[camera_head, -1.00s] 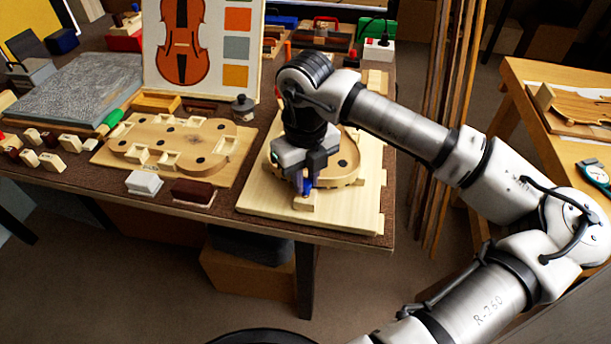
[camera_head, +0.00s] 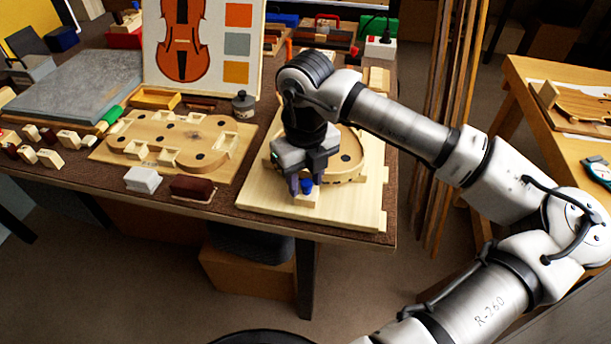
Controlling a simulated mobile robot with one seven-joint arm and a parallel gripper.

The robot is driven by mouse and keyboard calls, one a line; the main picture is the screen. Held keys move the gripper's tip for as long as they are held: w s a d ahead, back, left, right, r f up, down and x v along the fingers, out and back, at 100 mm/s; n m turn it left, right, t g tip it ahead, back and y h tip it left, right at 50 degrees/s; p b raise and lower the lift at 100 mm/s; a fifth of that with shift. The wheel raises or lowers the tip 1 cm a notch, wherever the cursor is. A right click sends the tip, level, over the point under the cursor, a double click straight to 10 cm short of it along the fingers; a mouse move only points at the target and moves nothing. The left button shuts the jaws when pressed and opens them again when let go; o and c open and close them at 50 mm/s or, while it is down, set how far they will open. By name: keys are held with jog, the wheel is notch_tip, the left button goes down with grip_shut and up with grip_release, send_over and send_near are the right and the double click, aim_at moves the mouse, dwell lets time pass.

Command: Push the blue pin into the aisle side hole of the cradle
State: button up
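The cradle (camera_head: 346,212) is a pale wooden board at the near right corner of the bench, with a violin-shaped wooden form (camera_head: 347,160) on it. The blue pin (camera_head: 307,185) stands at a small pale block (camera_head: 307,199) near the cradle's front edge, on the aisle side. Only its blue top shows; how deep it sits cannot be told. My gripper (camera_head: 307,187) points down over the pin. Its dark fingers are spread, one on each side, and look clear of the pin. My gripper and wrist hide part of the form and the cradle's left part.
A second wooden form (camera_head: 190,140) lies to the left, with a white block (camera_head: 143,180) and a dark red block (camera_head: 193,188) in front. A small grey pot (camera_head: 243,105) stands behind. The cradle's front strip is clear.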

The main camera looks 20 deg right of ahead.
aim_at(306, 183)
jog(key=shift+w+d, duration=0.1)
jog(key=shift+d, duration=0.05)
jog(key=shift+r, duration=0.5)
notch_tip(306, 183, up, 13)
jog(key=shift+f, duration=0.15)
dwell(0.7)
